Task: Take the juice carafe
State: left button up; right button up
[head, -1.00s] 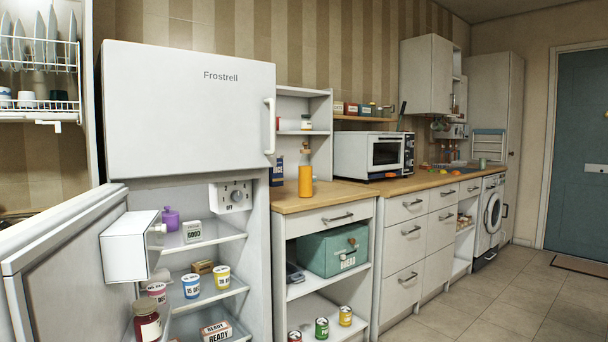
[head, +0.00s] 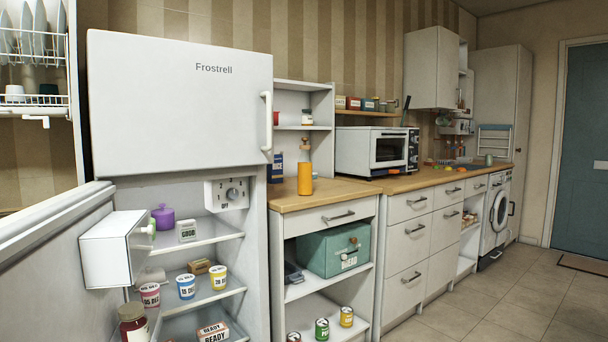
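The juice carafe (head: 304,178) holds orange liquid below a clear neck with a tan stopper. It stands upright on the wooden counter (head: 335,189), near its left end, just right of the fridge. Nothing touches it from the front. Neither of my grippers shows in the head view.
The fridge (head: 180,105) stands open below, its door (head: 45,265) swung out at the left front. A teal bread bin (head: 334,250) sits below.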

aim_at(305, 165)
jog(key=i+l+u, duration=0.2)
jog(key=i+l, duration=0.75)
